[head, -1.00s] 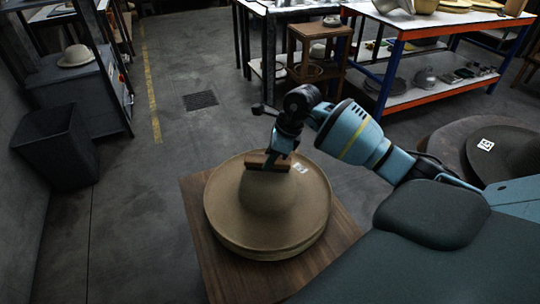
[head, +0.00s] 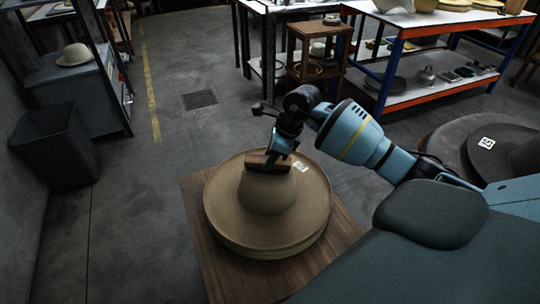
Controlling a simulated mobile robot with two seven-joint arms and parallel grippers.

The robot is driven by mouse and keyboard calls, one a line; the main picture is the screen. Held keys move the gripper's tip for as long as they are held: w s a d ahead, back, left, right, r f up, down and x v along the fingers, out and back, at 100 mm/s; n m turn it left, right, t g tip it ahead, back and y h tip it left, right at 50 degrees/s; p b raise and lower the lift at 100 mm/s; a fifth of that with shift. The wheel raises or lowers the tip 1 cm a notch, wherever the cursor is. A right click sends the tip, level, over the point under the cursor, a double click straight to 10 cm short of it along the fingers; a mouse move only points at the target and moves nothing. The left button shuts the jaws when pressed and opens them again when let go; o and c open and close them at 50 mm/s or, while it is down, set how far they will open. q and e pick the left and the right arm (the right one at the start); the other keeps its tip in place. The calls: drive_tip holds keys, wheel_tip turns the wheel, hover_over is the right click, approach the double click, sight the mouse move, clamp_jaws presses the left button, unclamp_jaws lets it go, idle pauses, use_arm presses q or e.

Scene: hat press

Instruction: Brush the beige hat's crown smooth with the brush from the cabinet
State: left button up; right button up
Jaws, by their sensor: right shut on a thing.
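The beige hat (head: 268,195) stands crown up on a wooden table (head: 205,250), its wide round brim spread beneath the crown. The brush (head: 266,163), with a brown wooden body, is at the top of the crown and appears to touch it. My right gripper (head: 282,148) is shut on the brush from above and behind. A small white tag (head: 300,166) shows on the far right part of the brim. The brush hides part of the crown's top. My left gripper is not in view.
A dark brown hat (head: 510,150) with a white tag lies at the right. A wooden stand (head: 317,60) and an orange-edged shelf table (head: 430,85) stand at the back. A dark bin (head: 55,145) is at the left. Open floor lies between the bin and the hat table.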

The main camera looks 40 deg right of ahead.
drive_tip(key=shift+f, duration=0.25)
idle(0.4)
drive_tip(key=shift+w+a+b, duration=0.3)
drive_tip(key=shift+w+a, duration=0.45)
drive_tip(key=shift+a, duration=0.1)
drive_tip(key=shift+s+d+p, duration=0.35)
drive_tip(key=shift+s+d, duration=1.2)
drive_tip(key=shift+d, duration=0.1)
drive_tip(key=shift+w+a+b, duration=0.3)
drive_tip(key=shift+w+a, duration=1.2)
drive_tip(key=shift+a, duration=0.15)
drive_tip(key=shift+s+d, duration=0.1)
drive_tip(key=shift+d, duration=0.05)
